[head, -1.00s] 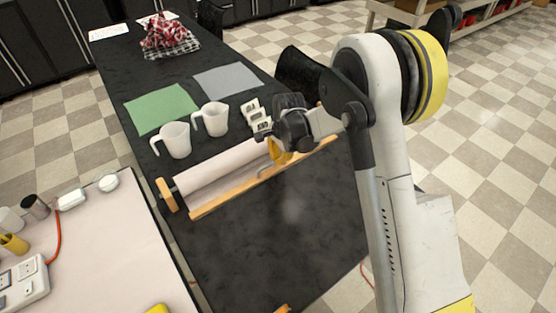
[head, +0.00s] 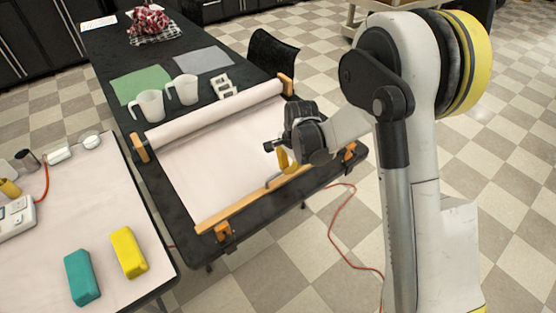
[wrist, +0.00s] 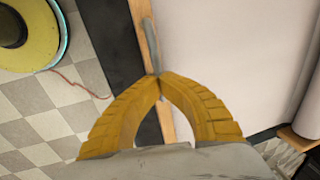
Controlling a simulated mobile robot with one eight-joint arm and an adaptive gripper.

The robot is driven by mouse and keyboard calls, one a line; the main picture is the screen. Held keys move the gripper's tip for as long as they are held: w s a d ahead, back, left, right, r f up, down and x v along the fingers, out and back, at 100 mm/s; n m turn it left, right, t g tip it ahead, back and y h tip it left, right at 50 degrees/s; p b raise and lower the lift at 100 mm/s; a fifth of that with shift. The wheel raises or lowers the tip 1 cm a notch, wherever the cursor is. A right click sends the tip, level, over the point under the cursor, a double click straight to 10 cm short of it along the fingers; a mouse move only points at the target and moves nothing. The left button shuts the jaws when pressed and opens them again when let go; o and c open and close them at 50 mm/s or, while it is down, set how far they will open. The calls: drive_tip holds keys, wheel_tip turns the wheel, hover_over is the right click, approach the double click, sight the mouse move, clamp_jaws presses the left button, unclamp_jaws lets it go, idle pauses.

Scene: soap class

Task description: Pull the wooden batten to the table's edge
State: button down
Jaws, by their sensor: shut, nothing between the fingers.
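The wooden batten (head: 255,200) lies along the front end of a white paper sheet (head: 215,160), near the black table's front edge (head: 270,212). A narrow dark strip of table shows between batten and edge. A grey handle (head: 276,182) stands on the batten's middle. My gripper (head: 285,165) is at the handle. In the wrist view its yellow fingers (wrist: 160,76) meet tip to tip over the batten (wrist: 149,40), at the end of the grey handle (wrist: 153,33). I cannot tell whether they touch the handle.
The paper roll (head: 215,116) lies across the table between wooden end blocks. Orange clamps (head: 223,232) and (head: 349,152) sit at the front edge by the batten's ends. Two white mugs (head: 149,106) stand behind the roll. A side table holds teal and yellow blocks (head: 128,252).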

drive_tip(key=shift+s+d+f, duration=0.1)
drive_tip(key=shift+s+d, duration=0.4)
drive_tip(key=shift+s, duration=0.25)
drive_tip(key=shift+s+d, duration=0.5)
drive_tip(key=shift+s, duration=0.25)
drive_tip(key=c, duration=1.8)
unclamp_jaws()
drive_tip(key=r, duration=0.4)
drive_tip(key=s+d+r, duration=0.1)
drive_tip(key=r, duration=0.3)
drive_tip(key=s+r, duration=0.1)
drive_tip(key=r, duration=0.3)
drive_tip(key=shift+d, duration=0.15)
drive_tip(key=shift+f, duration=0.1)
